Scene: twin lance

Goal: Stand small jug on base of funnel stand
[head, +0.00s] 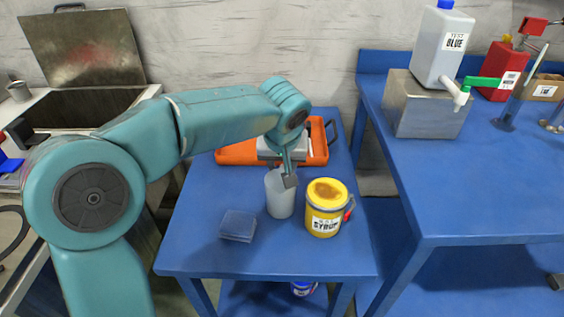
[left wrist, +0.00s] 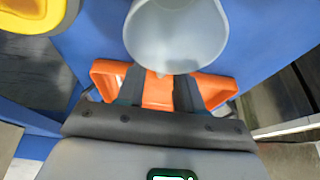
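A pale grey, translucent jug (head: 279,197) stands upright on the small blue table, and its open mouth shows large in the left wrist view (left wrist: 176,35). My left gripper (head: 289,180) is at the jug's rim, on its far side. In the left wrist view its two dark fingers (left wrist: 160,92) are apart with orange showing between them. The jug hides their tips, so I cannot tell whether they touch it. A slanted rod with a red clamp and a small dark blue foot (head: 503,124), perhaps the funnel stand, is on the right bench. My right gripper is not in view.
A yellow syrup tub (head: 325,210) stands close right of the jug. An orange tray (head: 236,156) is behind. The right bench (head: 470,190) holds a blue-labelled jug on a metal box and a red container; its front is clear.

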